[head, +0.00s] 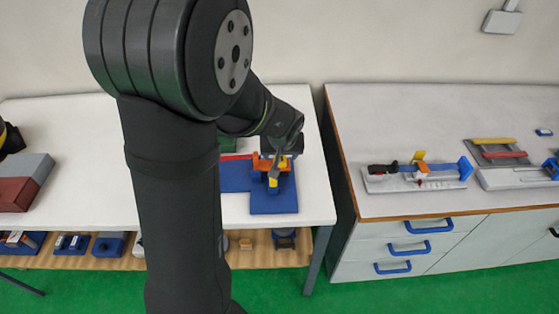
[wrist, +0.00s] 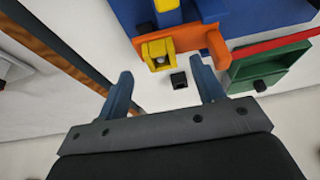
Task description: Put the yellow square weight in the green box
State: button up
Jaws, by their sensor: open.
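A yellow squarish block (wrist: 160,54), which looks like the weight, has a grey round spot on its face. It sits against an orange bar (wrist: 208,44) on a blue fixture (wrist: 250,18). Yellow also shows low on the fixture in the head view (head: 273,182). The green box (wrist: 270,68) lies right of the fixture in the wrist view, with a black knob on its near side. In the head view it is mostly behind my arm.
A small black square piece (wrist: 179,79) lies near the yellow block. A red strip (wrist: 275,45) runs between the blue fixture and green box. Red and grey blocks (head: 20,182) stand at the left of the white table (head: 313,195). A separate cabinet (head: 450,110) holds other devices.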

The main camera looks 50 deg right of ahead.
jog(key=shift+x, duration=1.9)
jog(key=shift+w+d+r, duration=0.1)
jog(key=shift+w, duration=0.05)
